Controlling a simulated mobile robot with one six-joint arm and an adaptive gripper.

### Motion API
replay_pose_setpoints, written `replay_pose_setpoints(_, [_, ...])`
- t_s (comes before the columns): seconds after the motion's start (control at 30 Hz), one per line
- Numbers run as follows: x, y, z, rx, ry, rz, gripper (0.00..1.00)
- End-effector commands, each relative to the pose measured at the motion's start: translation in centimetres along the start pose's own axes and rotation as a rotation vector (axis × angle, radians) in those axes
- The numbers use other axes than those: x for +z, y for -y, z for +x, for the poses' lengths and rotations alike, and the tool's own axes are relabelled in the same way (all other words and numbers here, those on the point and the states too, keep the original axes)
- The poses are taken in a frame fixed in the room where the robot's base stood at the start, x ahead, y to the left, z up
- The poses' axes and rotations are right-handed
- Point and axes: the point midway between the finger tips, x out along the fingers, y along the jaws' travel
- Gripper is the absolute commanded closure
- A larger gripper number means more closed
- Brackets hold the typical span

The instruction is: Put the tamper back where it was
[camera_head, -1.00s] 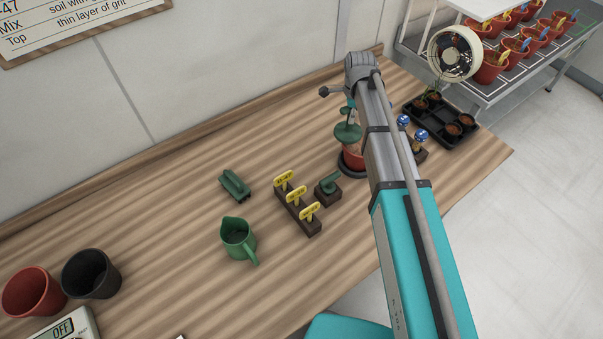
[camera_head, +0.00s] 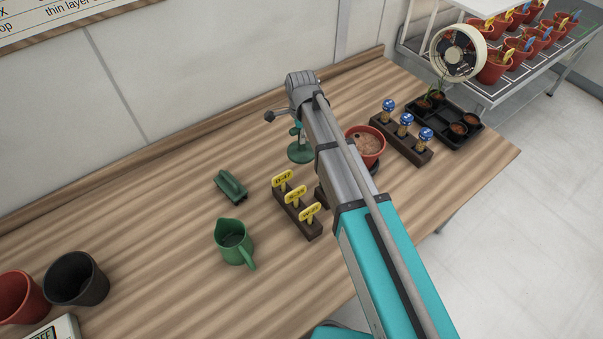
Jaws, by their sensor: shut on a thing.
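The green tamper (camera_head: 300,153), with a round flat base, is at the back middle of the bench, left of the red pot. My gripper (camera_head: 296,131) is shut on its upper part, which is partly hidden by my wrist. The base hangs over or rests on bare wood; I cannot tell whether it touches. The red pot (camera_head: 366,143), filled with brown soil, stands right of my forearm on a dark saucer (camera_head: 375,168) that is partly hidden.
A green brush-like tool (camera_head: 231,185), a green jug (camera_head: 233,243) and a yellow label rack (camera_head: 297,209) stand left of my arm. A blue-topped rack (camera_head: 402,140), black tray (camera_head: 446,115) and fan (camera_head: 458,53) are right. The wood left of the tamper is clear.

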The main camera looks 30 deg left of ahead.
Motion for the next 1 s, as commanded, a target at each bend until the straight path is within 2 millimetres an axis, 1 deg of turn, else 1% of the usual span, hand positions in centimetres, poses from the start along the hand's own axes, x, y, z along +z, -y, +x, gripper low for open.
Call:
replay_pose_setpoints(0.13, [0.0, 0.0, 0.1, 0.000, 0.000, 0.000, 1.00])
replay_pose_setpoints(0.27, [0.0, 0.0, 0.6, 0.000, 0.000, 0.000, 1.00])
replay_pose_setpoints(0.8, [0.1, -0.1, 5.4, 0.000, 0.000, -0.001, 1.00])
replay_pose_setpoints(1.0, [0.1, -0.1, 6.3, 0.000, 0.000, -0.002, 1.00])
